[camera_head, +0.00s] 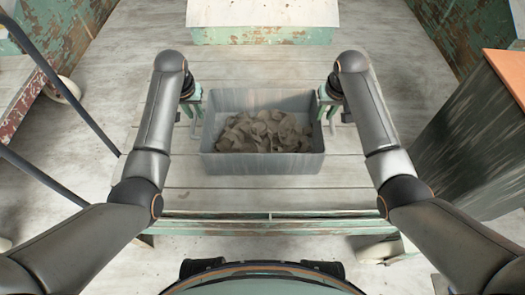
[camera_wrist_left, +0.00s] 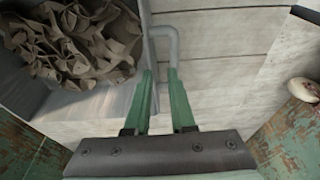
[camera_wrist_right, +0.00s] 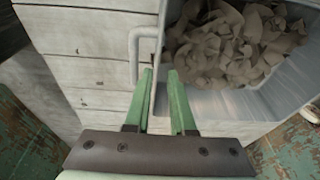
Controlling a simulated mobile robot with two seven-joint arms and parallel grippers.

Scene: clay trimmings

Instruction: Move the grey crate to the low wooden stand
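The grey crate (camera_head: 262,164), filled with brown clay trimmings (camera_head: 264,131), sits upright on a pale plank table (camera_head: 262,195). Bent grey handles stick out at its two ends; they show in the left wrist view (camera_wrist_left: 163,31) and right wrist view (camera_wrist_right: 134,50). My left gripper (camera_head: 196,113) is at the left handle, its fingers apart. My right gripper (camera_head: 327,113) is at the right handle, fingers also apart; one finger appears beside the handle's bar. I cannot tell surely which piece is the low wooden stand; a plank-topped piece (camera_head: 15,75) stands at far left.
A pale-topped, peeling green piece (camera_head: 262,13) stands behind the table. A dark cabinet with an orange top (camera_head: 510,70) stands at the right. Dark slanting bars (camera_head: 50,75) cross the left side. Pale floor (camera_head: 115,55) shows between the pieces.

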